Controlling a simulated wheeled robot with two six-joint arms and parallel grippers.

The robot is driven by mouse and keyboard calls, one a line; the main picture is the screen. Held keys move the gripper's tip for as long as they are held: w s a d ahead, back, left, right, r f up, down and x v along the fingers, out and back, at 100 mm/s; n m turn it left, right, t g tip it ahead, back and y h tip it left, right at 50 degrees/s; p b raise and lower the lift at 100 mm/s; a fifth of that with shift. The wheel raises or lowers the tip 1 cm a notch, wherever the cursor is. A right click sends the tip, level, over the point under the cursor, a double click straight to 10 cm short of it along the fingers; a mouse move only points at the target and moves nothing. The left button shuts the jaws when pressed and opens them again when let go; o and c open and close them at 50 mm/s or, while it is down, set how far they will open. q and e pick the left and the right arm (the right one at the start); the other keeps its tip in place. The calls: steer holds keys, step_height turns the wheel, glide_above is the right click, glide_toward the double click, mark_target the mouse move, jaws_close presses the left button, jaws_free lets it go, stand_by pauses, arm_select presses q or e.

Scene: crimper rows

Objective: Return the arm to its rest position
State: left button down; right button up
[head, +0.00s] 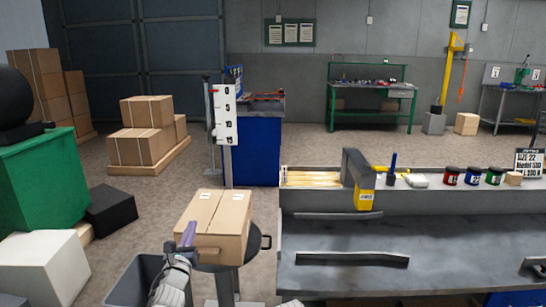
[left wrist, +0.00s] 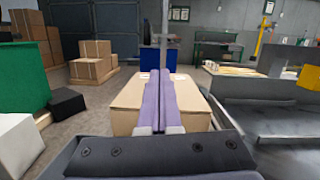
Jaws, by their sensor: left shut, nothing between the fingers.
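My left gripper (head: 188,235) is at the lower left of the head view, in front of a closed cardboard box (head: 225,220). Its two purple fingers are shut together with nothing between them. In the left wrist view the shut fingers (left wrist: 160,88) point forward, and the cardboard box (left wrist: 190,92) lies beyond and partly behind them. I cannot tell whether the fingers touch the box. My right gripper is not in view.
The box sits on a round dark stand (head: 253,250). A grey workbench (head: 400,240) is to the right, with a yellow and grey tool (head: 362,190) and several small jars along its back. A dark bin (head: 140,280) and a white block (head: 45,262) are at the lower left.

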arm_select(q)
steer(key=s+d+f+n+g+y, duration=0.1)
steer(key=s+d+f+n+g, duration=0.1)
steer(key=d+f+n+g, duration=0.3)
steer(key=s+f+n+g, duration=0.2)
steer(key=s+f+n, duration=0.1)
steer(key=f+n, duration=0.45)
steer(key=s+d+f+n+g+y, duration=0.1)
steer(key=s+d+f+n+g, duration=0.2)
steer(key=f+n, duration=0.35)
steer(key=s+d+f+n+g, duration=0.3)
steer(key=s+d+n+g, duration=0.25)
steer(key=s, duration=0.35)
steer(key=s+d+f+n+g, duration=0.4)
steer(key=s+n+g, duration=0.15)
steer(key=s, duration=0.45)
step_height(320, 180, up, 28)
steer(key=p, duration=2.8)
steer(key=shift+w+r+n+t+h, duration=0.15)
steer(key=shift+w+n+t+h, duration=0.25)
steer(key=shift+w, duration=0.05)
